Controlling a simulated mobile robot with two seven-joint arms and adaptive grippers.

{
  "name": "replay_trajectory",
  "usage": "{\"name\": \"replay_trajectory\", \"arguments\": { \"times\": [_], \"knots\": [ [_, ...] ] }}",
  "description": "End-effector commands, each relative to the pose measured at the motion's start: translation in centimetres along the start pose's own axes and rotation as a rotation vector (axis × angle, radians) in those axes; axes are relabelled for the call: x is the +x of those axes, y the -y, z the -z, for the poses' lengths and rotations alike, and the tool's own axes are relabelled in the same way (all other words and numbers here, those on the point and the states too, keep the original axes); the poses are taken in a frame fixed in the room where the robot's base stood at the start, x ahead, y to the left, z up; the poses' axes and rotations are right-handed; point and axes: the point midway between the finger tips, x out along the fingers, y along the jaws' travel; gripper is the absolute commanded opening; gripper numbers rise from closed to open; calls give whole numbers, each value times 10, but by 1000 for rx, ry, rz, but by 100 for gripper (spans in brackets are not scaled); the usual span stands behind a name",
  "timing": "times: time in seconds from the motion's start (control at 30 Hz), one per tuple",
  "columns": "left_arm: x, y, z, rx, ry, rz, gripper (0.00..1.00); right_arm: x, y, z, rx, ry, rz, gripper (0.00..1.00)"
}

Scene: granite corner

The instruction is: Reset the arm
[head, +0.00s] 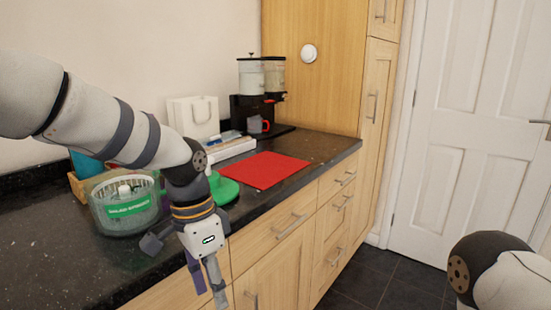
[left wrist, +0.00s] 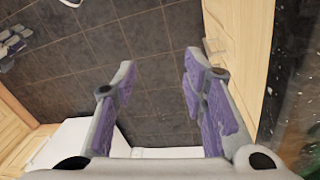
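My left arm reaches in from the left over the granite counter. My left gripper (head: 207,277) hangs pointing down just in front of the counter's front edge, before the wooden cabinet fronts. In the left wrist view its two purple-padded fingers (left wrist: 160,85) stand apart with nothing between them, only dark floor tiles below.
A clear salad spinner bowl (head: 125,207) and its green lid (head: 222,189) are close to my left wrist. A white door (head: 470,130) is at right.

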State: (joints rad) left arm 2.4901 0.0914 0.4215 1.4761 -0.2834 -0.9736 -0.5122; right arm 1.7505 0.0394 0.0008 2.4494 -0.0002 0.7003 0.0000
Motion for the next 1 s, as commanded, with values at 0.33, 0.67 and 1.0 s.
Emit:
{"name": "replay_trajectory", "arguments": {
  "times": [0.33, 0.67, 1.0],
  "knots": [
    [260, -109, -175, -627, 50, -105, 39, 0, 0, 0, 1, 1, -1, 40],
    [276, -181, -321, -969, 141, 56, 39, 0, 0, 0, 1, 0, -1, 40],
    [276, -181, -322, -973, 137, 62, 39, 0, 0, 0, 1, 0, -1, 40]
  ]
}}
